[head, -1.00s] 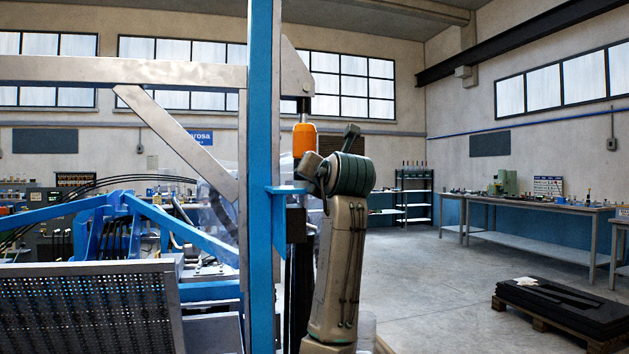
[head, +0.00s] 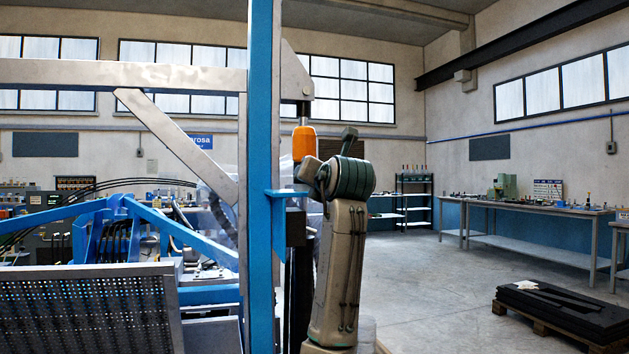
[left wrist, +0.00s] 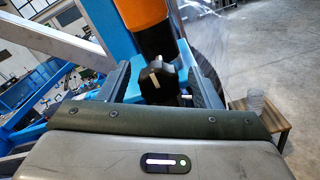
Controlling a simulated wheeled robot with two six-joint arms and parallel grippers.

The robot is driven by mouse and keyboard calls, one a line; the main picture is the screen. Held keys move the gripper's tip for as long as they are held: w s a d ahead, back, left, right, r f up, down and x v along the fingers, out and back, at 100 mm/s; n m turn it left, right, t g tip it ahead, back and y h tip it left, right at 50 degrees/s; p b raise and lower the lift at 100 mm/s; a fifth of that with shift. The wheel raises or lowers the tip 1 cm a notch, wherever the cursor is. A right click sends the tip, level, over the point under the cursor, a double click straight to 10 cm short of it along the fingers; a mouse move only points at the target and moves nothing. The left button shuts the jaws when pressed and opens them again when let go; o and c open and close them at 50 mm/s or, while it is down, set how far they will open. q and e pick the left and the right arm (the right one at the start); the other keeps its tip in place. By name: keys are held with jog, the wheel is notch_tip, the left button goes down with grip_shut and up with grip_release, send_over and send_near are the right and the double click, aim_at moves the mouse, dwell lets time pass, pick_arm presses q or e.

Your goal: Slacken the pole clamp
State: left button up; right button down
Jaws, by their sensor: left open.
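In the left wrist view a black knob (left wrist: 158,79) with a white mark sits in front of a light blue block (left wrist: 124,76), seemingly the pole clamp. My left gripper (left wrist: 163,84) is open, with one finger on each side of the knob; I cannot tell whether either finger touches it. An orange cylinder (left wrist: 140,14) with a black lower part is just above. In the head view my arm stands right of the blue post (head: 262,120), its wrist by the orange cylinder (head: 304,143); the fingers and knob are hidden there. My right gripper is not in view.
A perforated metal panel (head: 90,310) and blue beams fill the left of the head view. A pallet with dark plates (head: 565,308) lies on the floor at the right, before a long workbench (head: 530,208). The floor between is clear.

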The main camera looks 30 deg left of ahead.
pick_arm(q)
jog(key=b+v, duration=0.1)
jog(key=v, duration=1)
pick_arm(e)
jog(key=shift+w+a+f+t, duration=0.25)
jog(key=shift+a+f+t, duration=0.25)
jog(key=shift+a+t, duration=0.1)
pick_arm(q)
jog(key=shift+a, duration=0.1)
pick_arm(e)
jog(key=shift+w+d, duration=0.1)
